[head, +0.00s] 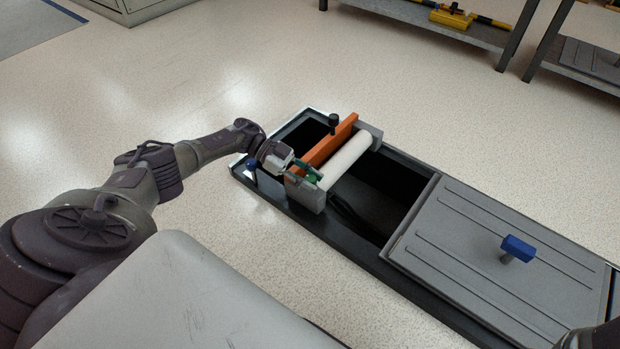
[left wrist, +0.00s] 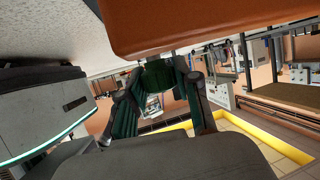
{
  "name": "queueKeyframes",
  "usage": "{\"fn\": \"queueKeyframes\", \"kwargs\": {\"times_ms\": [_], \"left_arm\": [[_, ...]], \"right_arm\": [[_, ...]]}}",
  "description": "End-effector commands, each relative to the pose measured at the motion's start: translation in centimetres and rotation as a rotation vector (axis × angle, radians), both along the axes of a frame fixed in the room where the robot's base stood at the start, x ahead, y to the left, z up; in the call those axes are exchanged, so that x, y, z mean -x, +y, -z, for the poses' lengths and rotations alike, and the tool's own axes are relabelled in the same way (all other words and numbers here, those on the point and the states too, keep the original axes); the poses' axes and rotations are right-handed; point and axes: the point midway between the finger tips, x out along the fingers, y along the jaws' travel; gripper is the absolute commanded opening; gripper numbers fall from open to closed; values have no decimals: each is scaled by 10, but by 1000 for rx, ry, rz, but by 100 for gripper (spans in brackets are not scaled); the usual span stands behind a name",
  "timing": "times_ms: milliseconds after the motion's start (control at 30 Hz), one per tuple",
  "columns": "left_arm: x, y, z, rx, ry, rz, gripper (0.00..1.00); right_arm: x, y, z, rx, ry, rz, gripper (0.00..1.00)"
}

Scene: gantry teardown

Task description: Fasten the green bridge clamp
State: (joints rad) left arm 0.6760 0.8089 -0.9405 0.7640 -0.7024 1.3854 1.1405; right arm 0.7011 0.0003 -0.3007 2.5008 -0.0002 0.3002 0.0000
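The green bridge clamp (head: 313,178) is a small green piece at the near end of the orange bar (head: 325,148), mostly covered by my left gripper. My left gripper (head: 308,171) reaches it from the left. In the left wrist view the dark green fingers (left wrist: 161,85) stand on both sides of a green block, the clamp (left wrist: 159,74), and appear to touch it. The orange bar (left wrist: 200,22) is close above them. The clamp's underside is hidden. My right gripper is not in view.
A white roller (head: 350,158) lies beside the orange bar, across the long black trough (head: 290,212). A black knob (head: 333,121) stands on the bar's far part. A grey cover with a blue handle (head: 517,247) closes the trough's right part. Open floor surrounds it; shelves stand behind.

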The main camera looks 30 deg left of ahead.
Motion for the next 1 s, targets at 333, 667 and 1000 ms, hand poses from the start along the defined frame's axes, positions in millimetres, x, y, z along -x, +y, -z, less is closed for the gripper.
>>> {"fn": "queueKeyframes", "kwargs": {"times_ms": [333, 667, 1000], "left_arm": [[0, 0, 0, 0, 0, 0, 57], [4, 29, -12, -2, -1, -3, 57], [11, 66, -28, 0, 0, 1, 57]], "right_arm": [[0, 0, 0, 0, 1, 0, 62], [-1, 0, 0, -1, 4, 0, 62], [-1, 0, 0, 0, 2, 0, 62]]}}
